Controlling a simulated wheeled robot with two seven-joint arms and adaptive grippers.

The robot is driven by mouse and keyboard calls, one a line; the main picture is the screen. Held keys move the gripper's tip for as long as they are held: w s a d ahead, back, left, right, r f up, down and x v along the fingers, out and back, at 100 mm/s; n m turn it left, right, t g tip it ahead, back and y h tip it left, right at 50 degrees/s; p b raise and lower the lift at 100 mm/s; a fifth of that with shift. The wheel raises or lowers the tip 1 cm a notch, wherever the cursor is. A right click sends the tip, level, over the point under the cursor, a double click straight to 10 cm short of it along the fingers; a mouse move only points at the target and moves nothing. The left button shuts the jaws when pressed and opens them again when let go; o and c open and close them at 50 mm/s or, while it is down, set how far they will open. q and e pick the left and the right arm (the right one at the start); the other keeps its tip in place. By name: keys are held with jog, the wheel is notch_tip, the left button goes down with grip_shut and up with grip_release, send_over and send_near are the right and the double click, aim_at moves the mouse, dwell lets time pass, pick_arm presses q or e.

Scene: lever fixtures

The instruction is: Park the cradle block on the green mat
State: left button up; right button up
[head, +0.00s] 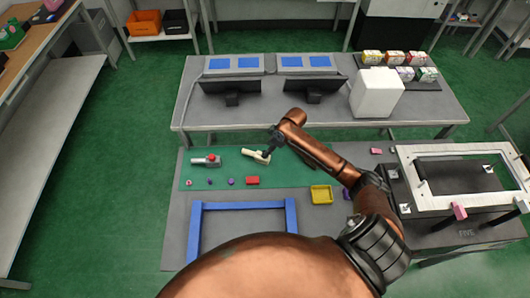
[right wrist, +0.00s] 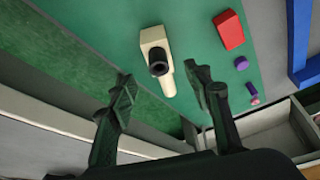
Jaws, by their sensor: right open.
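The green mat (head: 300,175) covers much of the front table and also shows in the right wrist view (right wrist: 195,50). A cream block (head: 254,154) with a dark round part lies on the mat; I cannot tell for sure whether it is the cradle block. In the right wrist view the cream block (right wrist: 155,38) shows its black round part facing the camera. My right gripper (head: 268,150) is just beside and above it in the head view. In the right wrist view my right gripper (right wrist: 162,90) is open and empty, with the block beyond its fingertips. My left gripper is out of view.
On the mat are a grey fixture with a red knob (head: 207,160), a red block (head: 252,180) and small purple pieces (head: 231,181). A yellow tray (head: 321,194), a blue frame (head: 245,204) and a white-framed fixture (head: 410,165) stand nearby.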

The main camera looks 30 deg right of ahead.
jog(key=shift+v, duration=1.3)
jog(key=shift+r, duration=0.1)
